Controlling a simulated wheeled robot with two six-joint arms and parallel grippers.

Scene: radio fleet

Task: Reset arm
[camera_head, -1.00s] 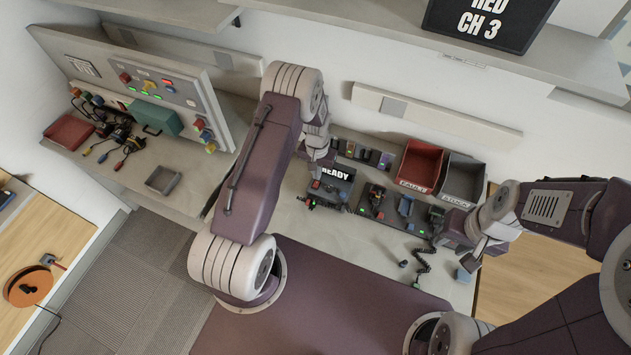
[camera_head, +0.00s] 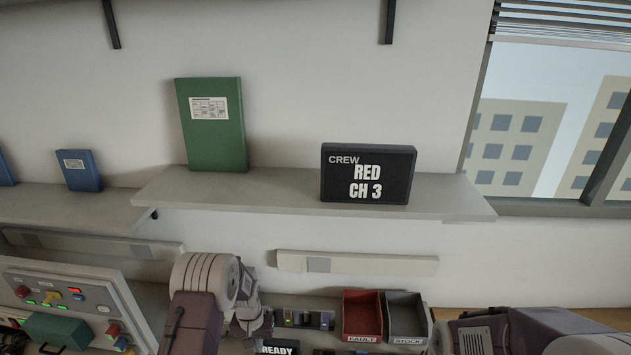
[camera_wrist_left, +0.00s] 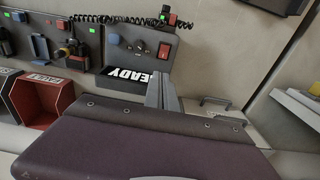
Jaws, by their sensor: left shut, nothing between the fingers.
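My left arm rises at the bottom of the head view, with its wrist end low beside the READY sign (camera_head: 278,348). In the left wrist view, the narrow fingers of my left gripper (camera_wrist_left: 162,92) are together and empty. They show in front of the READY sign (camera_wrist_left: 135,76), whose first letter is hidden. I cannot tell whether they touch anything. My right arm shows at the lower right of the head view. Its gripper is below the picture edge.
The red FAULT bin (camera_head: 362,313) and grey STOCK bin (camera_head: 405,316) stand between my arms. A shelf (camera_head: 260,200) above holds a green binder (camera_head: 212,145) and the CREW RED CH 3 sign (camera_head: 368,174). A control panel (camera_head: 65,290) stands at the left.

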